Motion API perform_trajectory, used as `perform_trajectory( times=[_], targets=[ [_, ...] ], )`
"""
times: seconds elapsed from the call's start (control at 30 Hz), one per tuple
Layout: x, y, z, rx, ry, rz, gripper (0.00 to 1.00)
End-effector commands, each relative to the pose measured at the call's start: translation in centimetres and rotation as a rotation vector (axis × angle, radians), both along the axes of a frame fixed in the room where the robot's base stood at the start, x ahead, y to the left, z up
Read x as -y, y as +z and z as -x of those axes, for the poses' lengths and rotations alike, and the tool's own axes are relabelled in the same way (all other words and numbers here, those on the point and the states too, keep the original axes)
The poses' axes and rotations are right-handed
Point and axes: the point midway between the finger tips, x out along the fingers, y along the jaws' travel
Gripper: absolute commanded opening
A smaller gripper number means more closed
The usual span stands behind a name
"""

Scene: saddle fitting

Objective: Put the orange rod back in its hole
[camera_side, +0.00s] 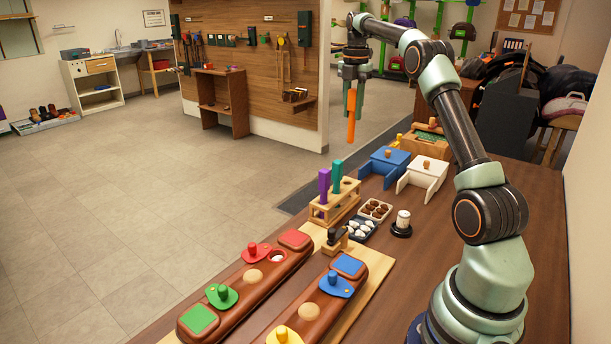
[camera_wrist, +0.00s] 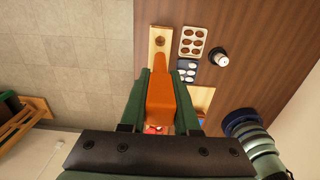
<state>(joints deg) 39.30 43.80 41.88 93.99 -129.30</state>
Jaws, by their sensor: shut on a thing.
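My gripper (camera_side: 353,84) is shut on the orange rod (camera_side: 351,118), which hangs roughly upright high above the table in the side view. In the wrist view the orange rod (camera_wrist: 160,100) lies between the two dark green fingers. A light wooden stand (camera_side: 322,216) on the table holds a purple rod (camera_side: 324,186) and a turquoise rod (camera_side: 337,176), both upright. The gripper and orange rod are well above the stand and apart from it. In the wrist view a wooden piece (camera_wrist: 160,32) with a dark round spot shows beyond the orange rod's tip.
Blue (camera_side: 385,164) and white (camera_side: 423,178) boxes stand behind the stand. Trays of brown (camera_side: 375,210) and white (camera_side: 361,229) pieces and a white spool (camera_side: 402,222) lie near it. Two brown saddle-shaped bases (camera_side: 262,283) with coloured knobbed pieces fill the front.

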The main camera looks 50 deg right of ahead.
Motion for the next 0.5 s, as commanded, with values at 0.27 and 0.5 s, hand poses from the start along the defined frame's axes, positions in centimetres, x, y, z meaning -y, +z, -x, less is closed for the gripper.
perform_trajectory(
  times=[0.27, 0.5],
  targets=[
    [-0.1, -5.5, 0.1, -0.005, 0.0, -0.004, 0.0],
    [-0.1, -9.5, 0.0, -0.002, 0.0, -0.002, 0.0]
  ],
)
